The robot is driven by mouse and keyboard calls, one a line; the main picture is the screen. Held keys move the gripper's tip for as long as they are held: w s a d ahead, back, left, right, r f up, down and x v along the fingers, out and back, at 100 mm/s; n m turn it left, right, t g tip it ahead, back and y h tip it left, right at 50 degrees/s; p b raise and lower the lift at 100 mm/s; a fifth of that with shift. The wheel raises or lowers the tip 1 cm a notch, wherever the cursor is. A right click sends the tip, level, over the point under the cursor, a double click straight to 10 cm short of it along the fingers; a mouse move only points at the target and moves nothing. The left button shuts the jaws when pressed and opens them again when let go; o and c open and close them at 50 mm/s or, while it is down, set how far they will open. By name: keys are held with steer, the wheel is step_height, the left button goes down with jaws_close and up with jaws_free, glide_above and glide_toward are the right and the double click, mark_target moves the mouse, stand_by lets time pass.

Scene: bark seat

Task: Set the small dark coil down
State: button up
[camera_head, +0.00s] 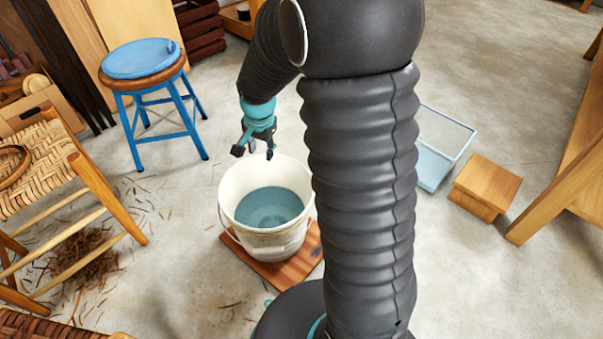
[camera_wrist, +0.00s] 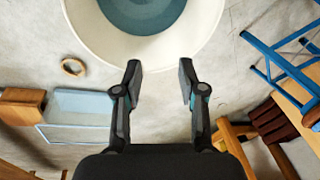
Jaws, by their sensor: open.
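My gripper (camera_head: 255,152) is open, with nothing between its fingers, above the back rim of the white bucket (camera_head: 285,242). In the wrist view its two fingertips (camera_wrist: 160,72) are spread apart near the edge of the bucket (camera_wrist: 200,45). The bucket holds blue-grey water. A brown coil (camera_head: 13,166) lies on the woven chair seat (camera_head: 40,150) at the left, partly cut off by the picture edge. A small tan ring or coil (camera_wrist: 73,67) lies on the floor beside the bucket in the wrist view. I cannot tell which is the small dark coil.
The bucket stands on a reddish board (camera_head: 300,262). A blue stool (camera_head: 150,85) is at the back left. A clear-walled tray (camera_head: 437,165) and a wooden block (camera_head: 485,187) are on the right, near a wooden table leg (camera_head: 550,205). Bark scraps (camera_head: 90,260) litter the left floor.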

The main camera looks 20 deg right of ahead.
steer(key=s+r+n+t, duration=0.2)
steer(key=s+r+n, duration=0.3)
steer(key=s+r, duration=0.85)
steer(key=s+r+n+t, duration=0.1)
steer(key=s+r+n, duration=0.2)
steer(key=s, duration=0.9)
steer(key=shift+r+n, duration=0.2)
steer(key=shift+n, duration=0.5)
steer(key=shift+s, duration=0.1)
